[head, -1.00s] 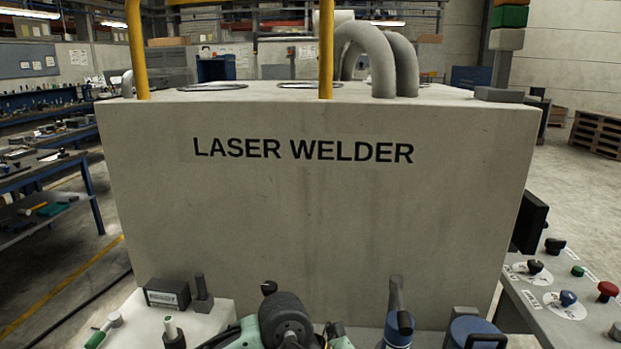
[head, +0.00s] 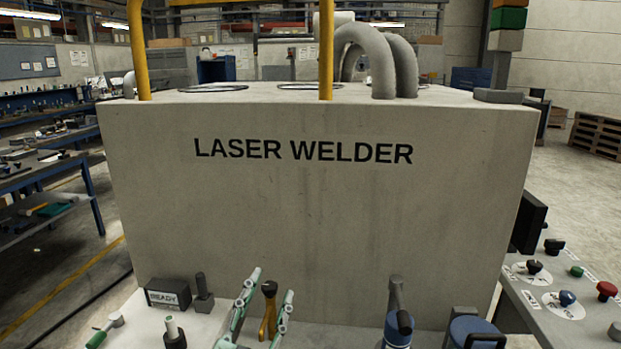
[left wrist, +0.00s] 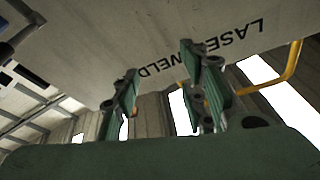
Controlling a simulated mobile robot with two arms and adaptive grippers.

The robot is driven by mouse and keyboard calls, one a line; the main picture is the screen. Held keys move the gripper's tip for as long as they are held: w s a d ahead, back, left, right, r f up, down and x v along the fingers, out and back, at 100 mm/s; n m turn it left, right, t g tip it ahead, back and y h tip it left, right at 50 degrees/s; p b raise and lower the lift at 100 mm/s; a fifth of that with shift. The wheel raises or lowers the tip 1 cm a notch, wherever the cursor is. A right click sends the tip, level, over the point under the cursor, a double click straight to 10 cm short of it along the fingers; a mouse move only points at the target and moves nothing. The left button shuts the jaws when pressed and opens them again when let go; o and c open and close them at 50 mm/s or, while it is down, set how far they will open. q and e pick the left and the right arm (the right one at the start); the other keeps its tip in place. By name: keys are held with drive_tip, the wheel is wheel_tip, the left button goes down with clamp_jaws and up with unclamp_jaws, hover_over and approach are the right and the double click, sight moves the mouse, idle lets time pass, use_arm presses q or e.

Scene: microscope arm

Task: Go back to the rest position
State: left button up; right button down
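My left gripper (head: 271,284) is at the bottom middle of the head view, its two green fingers apart and pointing away from me. A grey and blue upright handle (head: 397,310), perhaps the microscope arm, stands to the right, apart from the gripper. My right gripper is not in view.
The large grey laser welder housing (head: 310,220) rises just behind. A small READY display (head: 168,294), a black knob (head: 203,293) and a green-handled lever (head: 104,331) are at left. A blue cylinder with a black handle (head: 475,332) and a button panel (head: 560,296) are at right.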

use_arm(q)
drive_tip(key=s+a+f+n+g+y, duration=0.2)
drive_tip(key=s+a+f+g, duration=0.15)
drive_tip(key=f, duration=0.35)
drive_tip(key=s+a+f+n+g+y, duration=0.2)
drive_tip(key=a+f, duration=0.2)
drive_tip(key=f, duration=0.3)
drive_tip(key=s+a+f+n+g+y, duration=0.1)
drive_tip(key=s+a+f+g+y, duration=0.2)
drive_tip(key=f, duration=0.4)
drive_tip(key=s+a+f+g+h, duration=0.1)
drive_tip(key=s+f+g, duration=0.4)
drive_tip(key=s, duration=0.4)
drive_tip(key=s+a+f+g+h, duration=0.15)
drive_tip(key=s+f+g, duration=0.35)
drive_tip(key=s, duration=0.5)
wheel_tip(320, 180, down, 26)
drive_tip(key=s+a+f, duration=0.3)
drive_tip(key=s+f, duration=1.4)
drive_tip(key=s, duration=0.1)
drive_tip(key=shift+g+y, duration=0.45)
drive_tip(key=shift+a, duration=0.1)
